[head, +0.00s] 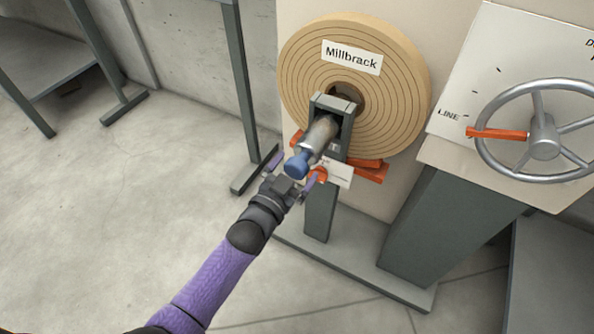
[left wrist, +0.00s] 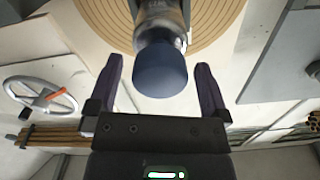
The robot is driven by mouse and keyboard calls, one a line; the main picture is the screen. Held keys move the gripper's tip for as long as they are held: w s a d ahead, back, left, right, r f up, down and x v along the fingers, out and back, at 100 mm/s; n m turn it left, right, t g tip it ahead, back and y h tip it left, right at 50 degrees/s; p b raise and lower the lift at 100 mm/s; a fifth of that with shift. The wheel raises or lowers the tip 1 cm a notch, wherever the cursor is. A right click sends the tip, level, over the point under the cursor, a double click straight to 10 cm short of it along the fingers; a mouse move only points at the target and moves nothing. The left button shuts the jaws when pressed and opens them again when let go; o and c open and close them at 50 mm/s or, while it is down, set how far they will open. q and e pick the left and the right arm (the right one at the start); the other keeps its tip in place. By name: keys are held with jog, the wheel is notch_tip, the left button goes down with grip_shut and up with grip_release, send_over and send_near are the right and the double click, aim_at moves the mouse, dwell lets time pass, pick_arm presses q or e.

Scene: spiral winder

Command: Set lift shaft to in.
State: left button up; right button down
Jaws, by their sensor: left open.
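The lift shaft (head: 320,134) is a metal cylinder with a blue end cap (head: 297,165), sticking out toward me from a dark bracket in front of the spiral roll. In the left wrist view the blue cap (left wrist: 159,70) sits between my open fingers, with a gap on each side. My left gripper (head: 293,171) is open around the cap, its purple fingers on either side. It also shows in the left wrist view (left wrist: 159,85). Whether the fingers touch the cap cannot be told from the head view. My right gripper is not in view.
The tan spiral roll (head: 400,75) labelled Millbrack stands behind the shaft. A grey handwheel (head: 543,137) with an orange pointer is at right. Open floor lies at left.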

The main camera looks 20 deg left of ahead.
pick_arm(q)
jog(key=shift+w+d, duration=0.15)
jog(key=shift+w, duration=0.25)
